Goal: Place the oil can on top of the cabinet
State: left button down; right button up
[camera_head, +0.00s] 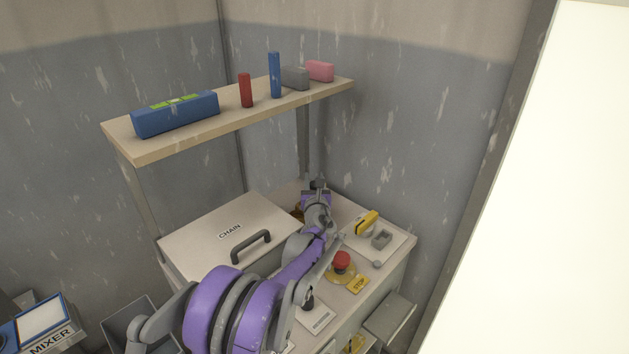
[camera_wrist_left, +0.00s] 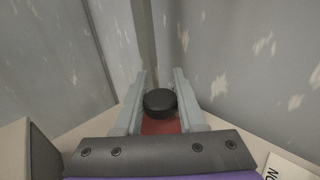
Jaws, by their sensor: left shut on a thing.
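My left gripper (camera_head: 318,188) is over the back corner of the cabinet's pale top (camera_head: 345,208). In the left wrist view, the left gripper (camera_wrist_left: 160,98) is shut on a red thing with a round black cap (camera_wrist_left: 160,101), which looks like the oil can. The can stands between the two grey fingers, its lower part hidden by the gripper body. In the head view my arm and gripper mostly hide it. I cannot tell whether its base touches the cabinet top. My right gripper is not in view.
A box lid marked CHAIN (camera_head: 205,240) with a dark handle covers the left of the top. A red stop button (camera_head: 342,262) and a yellow-black item (camera_head: 367,222) are at the right. A wooden shelf (camera_head: 240,118) with several objects hangs above. Walls close the back corner.

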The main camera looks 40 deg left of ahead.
pick_arm(q)
jog(key=c, duration=0.5)
grip_release()
jog(key=shift+f, duration=0.1)
jog(key=shift+s+d+r, duration=0.15)
jog(key=shift+r, duration=0.05)
jog(key=v, duration=1.1)
jog(key=shift+s+d, duration=0.25)
